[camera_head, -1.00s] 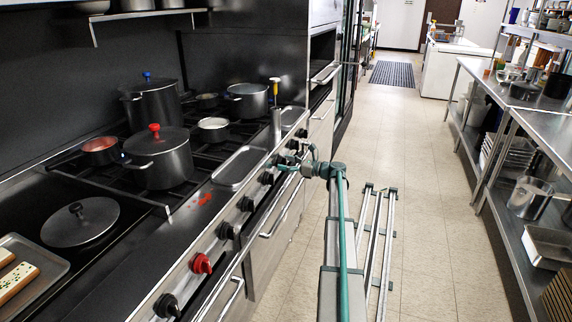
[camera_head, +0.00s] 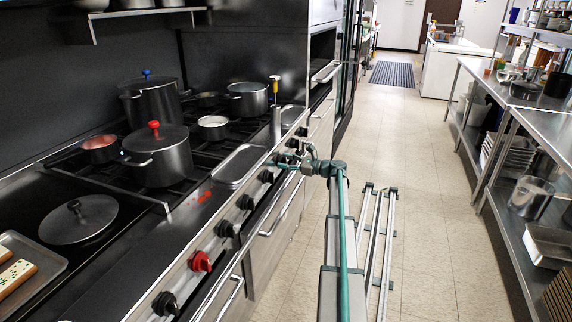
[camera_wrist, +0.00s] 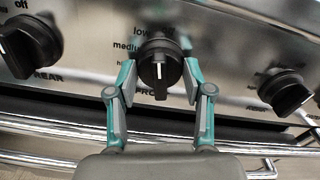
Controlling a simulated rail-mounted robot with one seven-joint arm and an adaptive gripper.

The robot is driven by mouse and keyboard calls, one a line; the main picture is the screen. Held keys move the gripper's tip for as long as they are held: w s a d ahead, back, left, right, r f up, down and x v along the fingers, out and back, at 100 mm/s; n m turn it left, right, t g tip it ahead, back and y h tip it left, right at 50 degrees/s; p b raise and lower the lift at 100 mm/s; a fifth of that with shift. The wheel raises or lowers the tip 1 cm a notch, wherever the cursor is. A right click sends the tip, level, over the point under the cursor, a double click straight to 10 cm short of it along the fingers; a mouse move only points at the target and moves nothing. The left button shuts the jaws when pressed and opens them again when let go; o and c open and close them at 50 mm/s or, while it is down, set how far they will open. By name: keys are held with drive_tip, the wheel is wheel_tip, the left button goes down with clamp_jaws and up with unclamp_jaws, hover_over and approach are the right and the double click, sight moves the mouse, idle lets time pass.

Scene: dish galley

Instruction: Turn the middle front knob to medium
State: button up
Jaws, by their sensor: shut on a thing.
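The front knob (camera_wrist: 158,58) is black and round with a white mark, and sits in the middle of the wrist view on the steel stove panel. Printed beside it are "low", "medium" and a partly hidden word; the lettering below it is partly covered. My gripper (camera_wrist: 160,74) has one teal-and-grey finger on each side of this knob and is shut on it. The white mark looks roughly vertical; its exact setting is hard to tell. In the head view my gripper (camera_head: 282,160) is small at the stove front, and the held knob is mostly hidden.
A knob marked "REAR" (camera_wrist: 28,46) is at left and another black knob (camera_wrist: 286,91) at right. A handrail (camera_wrist: 55,128) runs below. Pots, including a red-knobbed one (camera_head: 160,160), stand on the stove.

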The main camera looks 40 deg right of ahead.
drive_tip(key=n+b, duration=0.3)
drive_tip(key=n, duration=0.2)
drive_tip(key=shift+f+n, duration=0.15)
drive_tip(key=shift+n, duration=0.15)
drive_tip(key=n+b, duration=0.2)
drive_tip(key=n, duration=0.1)
drive_tip(key=shift+n+b, duration=0.75)
drive_tip(key=shift+n, duration=0.45)
drive_tip(key=o, duration=1.2)
